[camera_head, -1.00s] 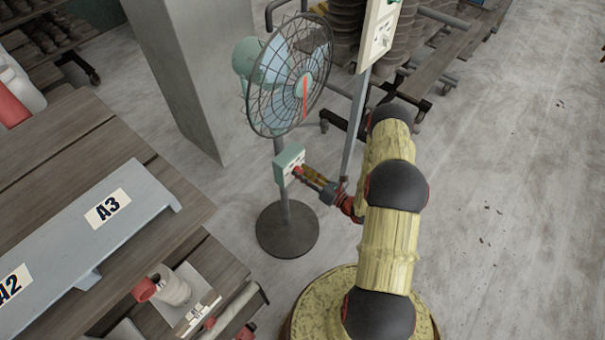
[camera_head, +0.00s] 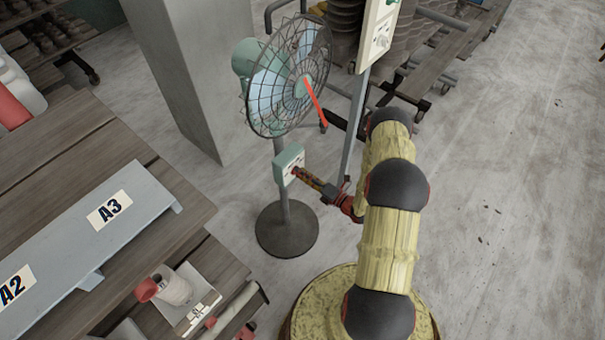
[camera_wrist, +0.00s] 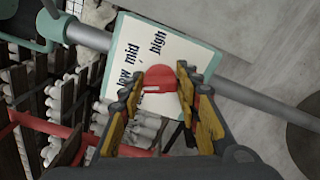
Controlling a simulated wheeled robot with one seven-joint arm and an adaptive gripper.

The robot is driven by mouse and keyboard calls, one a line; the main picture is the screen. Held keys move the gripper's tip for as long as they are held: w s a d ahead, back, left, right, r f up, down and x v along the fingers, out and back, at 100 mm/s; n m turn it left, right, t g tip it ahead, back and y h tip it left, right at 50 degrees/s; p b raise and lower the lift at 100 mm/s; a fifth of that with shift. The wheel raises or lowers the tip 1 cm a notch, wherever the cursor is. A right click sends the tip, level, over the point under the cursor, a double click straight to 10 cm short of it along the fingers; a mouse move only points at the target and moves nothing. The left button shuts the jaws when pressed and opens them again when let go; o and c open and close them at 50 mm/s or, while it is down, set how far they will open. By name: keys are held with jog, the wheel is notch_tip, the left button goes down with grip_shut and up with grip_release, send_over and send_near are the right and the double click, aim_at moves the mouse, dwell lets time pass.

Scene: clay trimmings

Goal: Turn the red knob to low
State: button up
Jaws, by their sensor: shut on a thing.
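The red knob (camera_wrist: 160,76) sits on a pale panel (camera_wrist: 183,48) with the words low, mid and high along its left and upper side. A white mark on the knob lies at its lower left, on the side of the word low; I cannot tell if it lines up exactly. My gripper (camera_wrist: 161,80) is shut on the knob, one finger at each side. In the head view my gripper (camera_head: 298,173) meets the green control box (camera_head: 289,160) on the post of the standing fan (camera_head: 290,78), and the knob is mostly hidden there.
A slanted grey post with a white panel (camera_head: 379,30) stands close behind my arm. A wooden table with a grey shelf (camera_head: 60,262) is at the left. The floor at the right is clear.

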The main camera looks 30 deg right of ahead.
dwell(0.5)
jog(key=o, duration=1.2)
jog(key=shift+c, duration=0.2)
jog(key=v, duration=1.2)
